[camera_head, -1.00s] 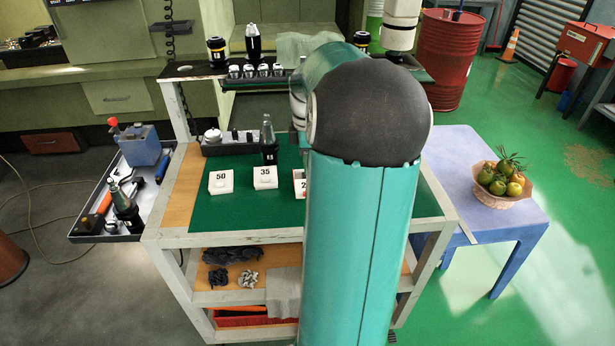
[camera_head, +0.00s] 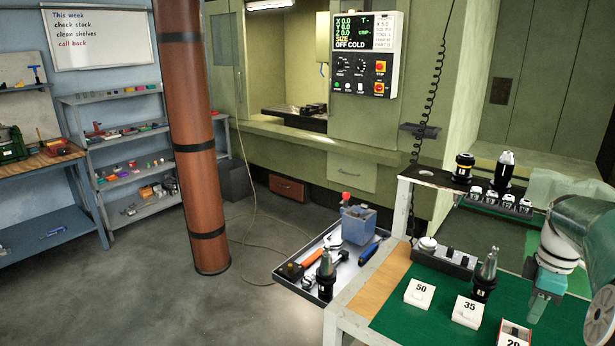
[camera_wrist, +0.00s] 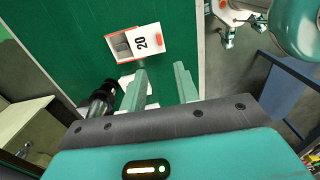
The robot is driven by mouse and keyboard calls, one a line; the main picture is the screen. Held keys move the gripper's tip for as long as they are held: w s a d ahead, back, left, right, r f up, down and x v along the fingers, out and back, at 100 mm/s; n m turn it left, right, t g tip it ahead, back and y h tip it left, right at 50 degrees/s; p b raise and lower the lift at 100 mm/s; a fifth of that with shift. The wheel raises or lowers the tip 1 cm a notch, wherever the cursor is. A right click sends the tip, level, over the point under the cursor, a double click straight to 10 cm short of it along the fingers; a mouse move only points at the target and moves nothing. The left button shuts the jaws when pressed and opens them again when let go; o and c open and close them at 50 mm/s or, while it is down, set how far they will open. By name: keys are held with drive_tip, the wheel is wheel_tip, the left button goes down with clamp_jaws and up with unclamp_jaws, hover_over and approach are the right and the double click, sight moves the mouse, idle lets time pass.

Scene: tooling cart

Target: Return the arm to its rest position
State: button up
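My arm reaches in from the right edge of the head view, bent over the cart. My gripper (camera_head: 540,300) points down above the green mat (camera_head: 388,318), near the white block marked 20 (camera_head: 514,334). A dark tool holder (camera_wrist: 100,102) is left of the fingers, partly hidden by my gripper.
Blocks marked 50 (camera_head: 419,293) and 35 (camera_head: 467,311) stand on the mat, with a tool holder (camera_head: 486,275) behind them. A raised shelf (camera_head: 425,175) carries more holders. A side tray (camera_head: 292,274) holds tools and a blue box (camera_head: 358,224). A brown column (camera_head: 190,130) stands left; open floor surrounds it.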

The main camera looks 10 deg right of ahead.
drive_tip(key=w+a+r+m+t+h, duration=0.1)
drive_tip(key=a+r+m, duration=0.1)
drive_tip(key=a, duration=0.9)
drive_tip(key=w+a+r+m+t+h, duration=0.1)
drive_tip(key=w+a+r, duration=0.15)
drive_tip(key=a, duration=0.85)
drive_tip(key=s+a+m+t+y, duration=0.1)
drive_tip(key=s+a, duration=0.3)
drive_tip(key=a, duration=0.4)
drive_tip(key=s+a+f+m+t+y, duration=0.1)
drive_tip(key=s+a+m, duration=0.3)
drive_tip(key=a, duration=0.5)
drive_tip(key=shift+s+f+t, duration=0.15)
drive_tip(key=shift+s+t, duration=0.65)
